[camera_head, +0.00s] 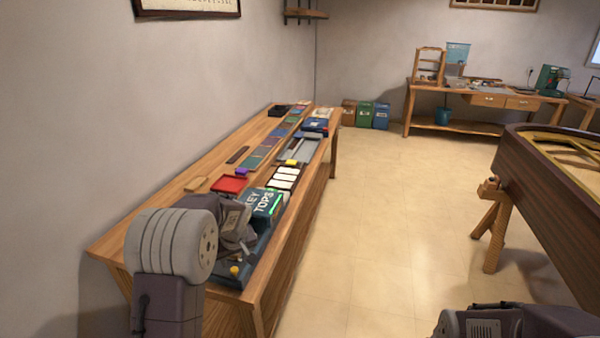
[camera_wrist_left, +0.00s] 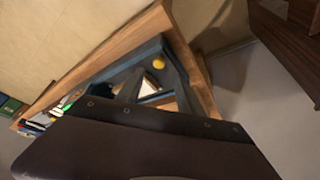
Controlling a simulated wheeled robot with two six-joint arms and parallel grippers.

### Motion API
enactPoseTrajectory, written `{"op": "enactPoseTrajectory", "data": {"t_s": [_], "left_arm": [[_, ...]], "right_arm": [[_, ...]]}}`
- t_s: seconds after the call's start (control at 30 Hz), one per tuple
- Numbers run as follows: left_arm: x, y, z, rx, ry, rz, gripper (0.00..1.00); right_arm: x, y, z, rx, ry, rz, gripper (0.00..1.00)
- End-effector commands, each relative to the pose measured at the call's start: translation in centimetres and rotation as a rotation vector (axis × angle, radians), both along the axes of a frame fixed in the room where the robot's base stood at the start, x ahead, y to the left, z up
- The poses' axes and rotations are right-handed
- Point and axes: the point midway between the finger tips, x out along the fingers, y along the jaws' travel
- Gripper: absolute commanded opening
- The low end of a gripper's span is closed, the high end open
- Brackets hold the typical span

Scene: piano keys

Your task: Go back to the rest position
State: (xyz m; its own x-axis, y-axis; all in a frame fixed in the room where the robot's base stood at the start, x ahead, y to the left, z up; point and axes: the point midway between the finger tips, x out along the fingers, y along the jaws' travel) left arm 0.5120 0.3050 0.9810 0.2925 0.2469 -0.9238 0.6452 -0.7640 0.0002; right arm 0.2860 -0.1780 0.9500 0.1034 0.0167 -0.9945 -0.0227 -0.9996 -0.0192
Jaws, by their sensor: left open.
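My left arm reaches up at the lower left of the head view, over the near end of the long wooden bench (camera_head: 160,205). My left gripper (camera_head: 238,228) is partly hidden by its own wrist, beside the "KEY TOPS" box (camera_head: 262,203). In the left wrist view, my left gripper (camera_wrist_left: 158,88) is open, with a dark blue tray (camera_wrist_left: 150,52) and its yellow knob (camera_wrist_left: 158,63) beyond it. I see nothing held, but the view between the fingers is cluttered. Only part of my right arm shows at the lower right of the head view; its gripper is out of frame.
A red tray (camera_head: 229,184), white key tops (camera_head: 285,177) and several small items line the bench. A wall stands close on its left. The tiled floor (camera_head: 390,220) is clear. A piano body (camera_head: 555,190) on a wooden trestle (camera_head: 493,225) stands at right.

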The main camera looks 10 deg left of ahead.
Motion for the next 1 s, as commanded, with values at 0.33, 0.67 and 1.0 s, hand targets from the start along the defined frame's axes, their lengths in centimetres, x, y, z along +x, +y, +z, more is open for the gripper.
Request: {"op": "enactPoseTrajectory", "data": {"t_s": [0.33,0.67,1.0], "left_arm": [[-13.0,-10.0,1.2,-0.099,0.096,-0.272,0.44],[-22.7,-12.7,-3.1,-0.127,0.267,-0.665,0.44],[-22.6,-12.7,-3.1,-0.123,0.269,-0.678,0.44]], "right_arm": [[0.0,0.0,0.0,0.000,0.000,0.000,0.00],[0.0,0.0,0.0,0.000,0.000,0.000,0.00],[0.0,0.0,0.0,0.000,0.000,0.000,0.00]]}}
